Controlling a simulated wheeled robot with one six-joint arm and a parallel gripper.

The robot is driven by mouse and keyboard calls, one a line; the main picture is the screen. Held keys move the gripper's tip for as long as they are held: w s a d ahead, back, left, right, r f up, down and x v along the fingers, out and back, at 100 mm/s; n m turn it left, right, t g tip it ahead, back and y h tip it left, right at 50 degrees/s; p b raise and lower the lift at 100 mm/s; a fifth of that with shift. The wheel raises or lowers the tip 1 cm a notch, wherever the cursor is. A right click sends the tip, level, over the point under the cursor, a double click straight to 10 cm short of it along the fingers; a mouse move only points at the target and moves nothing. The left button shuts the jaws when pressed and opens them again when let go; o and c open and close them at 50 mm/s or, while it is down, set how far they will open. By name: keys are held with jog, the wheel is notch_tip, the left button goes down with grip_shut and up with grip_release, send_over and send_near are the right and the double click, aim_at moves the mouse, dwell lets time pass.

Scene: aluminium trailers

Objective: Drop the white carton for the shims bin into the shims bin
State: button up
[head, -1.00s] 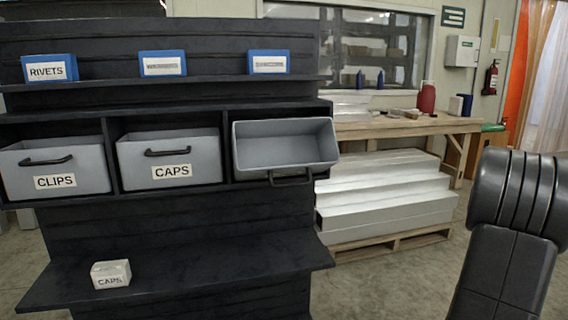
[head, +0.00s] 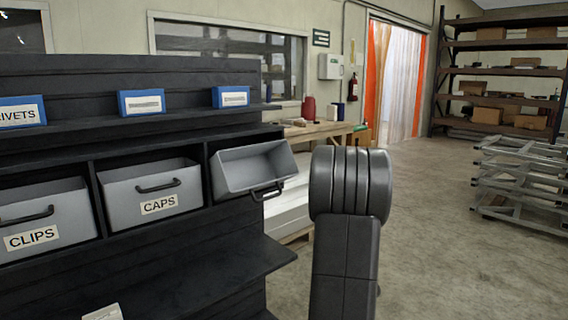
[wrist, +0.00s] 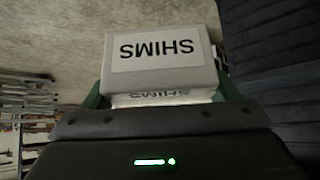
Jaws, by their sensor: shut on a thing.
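The white carton (wrist: 162,55) fills the middle of the wrist view, with a "SHIMS" label that reads upside down there. My gripper (wrist: 162,98) is shut on it, with green fingers at its two sides. The head view shows part of my arm at centre right, but not the gripper or this carton. A grey bin (head: 246,171) on the right of the bin row is tilted out and open at the top. Its front label cannot be read from here. Its black handle (head: 267,192) hangs at the lower right.
Closed grey bins marked CAPS (head: 150,190) and CLIPS (head: 40,222) sit to the left in the black rack. A white carton (head: 103,313) shows at the lower shelf's edge. Blue boxes (head: 141,102) line the top shelf. Floor is clear to the right, before metal frames (head: 520,170).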

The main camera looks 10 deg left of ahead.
jog(key=w+a+r+n+t+y+p, duration=0.1)
jog(key=a+r+y+p, duration=0.3)
jog(key=r+p, duration=0.5)
jog(key=w+a+r+n+t+y+p, duration=0.1)
jog(key=a+r+n+y+p, duration=0.3)
jog(key=r, duration=1.5)
jog(key=w+a+r+n+y+p, duration=0.1)
jog(key=a+r+n+y+p, duration=0.2)
jog(key=a+r+p, duration=0.5)
notch_tip(320, 180, up, 6)
jog(key=y+p, duration=0.1)
jog(key=p, duration=0.4)
jog(key=shift+w+a+r+t+y+p, duration=0.2)
jog(key=shift+w+t+y+p, duration=0.1)
jog(key=shift+t+y+p, duration=0.1)
jog(key=shift+f+b, duration=0.2)
jog(key=shift+b, duration=0.25)
jog(key=shift+w+a+f+b, duration=1.5)
jog(key=shift+w+a+f, duration=0.15)
jog(key=shift+a, duration=0.4)
jog(key=shift+w+a+f+b, duration=1.55)
jog(key=shift+a+f, duration=0.05)
jog(key=shift+a, duration=0.45)
jog(key=shift+w+a+f+b, duration=1.5)
jog(key=shift+w+a+f, duration=0.15)
jog(key=shift+a, duration=0.4)
jog(key=shift+a+f, duration=0.1)
jog(key=shift+a, duration=0.05)
jog(key=shift+f, duration=0.15)
